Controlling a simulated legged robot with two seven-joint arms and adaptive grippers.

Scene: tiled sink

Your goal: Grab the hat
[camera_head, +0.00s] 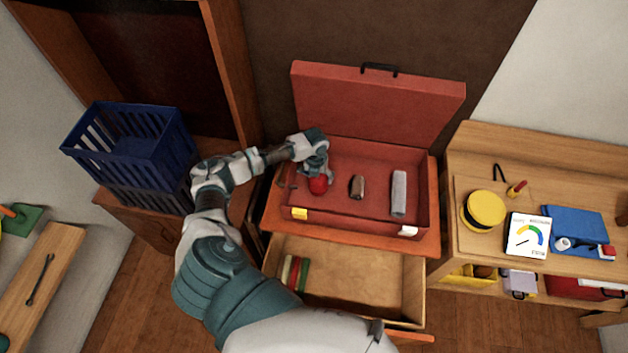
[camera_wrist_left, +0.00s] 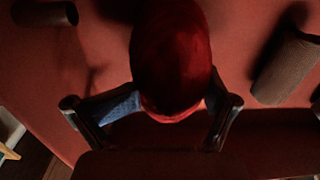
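A round red thing (camera_head: 318,185), which may be the hat, lies at the left inside the open red suitcase. My left gripper (camera_head: 318,167) is just above and behind it. In the left wrist view the red rounded thing (camera_wrist_left: 172,55) is large and close, between my two spread fingers. Blue patches show on both sides of it; I cannot tell what they belong to. The fingers look open, and contact is unclear. A yellow round thing with a dark band (camera_head: 484,210), also hat-like, lies on the wooden bench at the right. My right gripper is not in view.
The red suitcase (camera_head: 372,105) stands open, its lid up at the back. A brown roll (camera_head: 357,187) and a grey roll (camera_head: 399,193) lie inside it. An open drawer (camera_head: 345,280) is below. A blue basket (camera_head: 125,145) stands at the left.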

